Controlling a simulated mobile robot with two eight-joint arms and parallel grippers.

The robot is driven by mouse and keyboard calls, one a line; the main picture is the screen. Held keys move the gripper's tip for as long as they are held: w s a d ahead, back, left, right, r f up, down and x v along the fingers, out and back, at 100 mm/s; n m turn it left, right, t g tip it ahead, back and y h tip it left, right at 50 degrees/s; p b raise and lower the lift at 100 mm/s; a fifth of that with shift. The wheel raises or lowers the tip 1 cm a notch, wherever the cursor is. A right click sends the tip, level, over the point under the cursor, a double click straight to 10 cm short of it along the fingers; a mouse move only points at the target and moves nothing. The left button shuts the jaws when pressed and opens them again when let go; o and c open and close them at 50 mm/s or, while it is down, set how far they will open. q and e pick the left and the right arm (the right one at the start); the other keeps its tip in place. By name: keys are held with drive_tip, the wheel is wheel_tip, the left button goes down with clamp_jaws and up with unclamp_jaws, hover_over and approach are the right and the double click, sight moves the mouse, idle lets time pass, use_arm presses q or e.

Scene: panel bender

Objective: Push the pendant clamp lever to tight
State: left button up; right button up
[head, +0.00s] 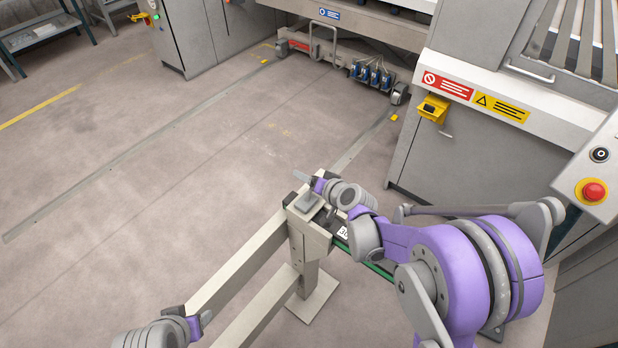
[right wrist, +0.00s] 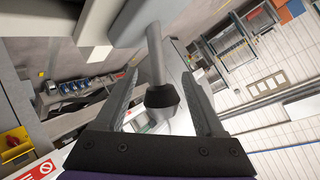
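The clamp lever shows in the right wrist view as a pale grey rod (right wrist: 155,55) ending in a dark knob (right wrist: 161,96). My right gripper (right wrist: 162,100) is open, with one finger on each side of the lever. A gap shows between the knob and both fingers. In the head view my right gripper (head: 311,179) is over the top of a beige post; the lever cannot be made out there. My left gripper (head: 202,321) is at the lower left, away from the lever; its finger opening is unclear.
Beige rails (head: 235,262) run beside the post. A grey control box with a red button (head: 593,191) is at the right. A machine cabinet with a yellow box (head: 433,108) stands behind my right arm. Open floor lies at the left.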

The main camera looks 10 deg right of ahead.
drive_tip(key=shift+s+r, duration=0.1)
drive_tip(key=p+v, duration=0.1)
drive_tip(key=v, duration=0.9)
drive_tip(key=shift+s+r, duration=0.15)
drive_tip(key=shift+s, duration=0.1)
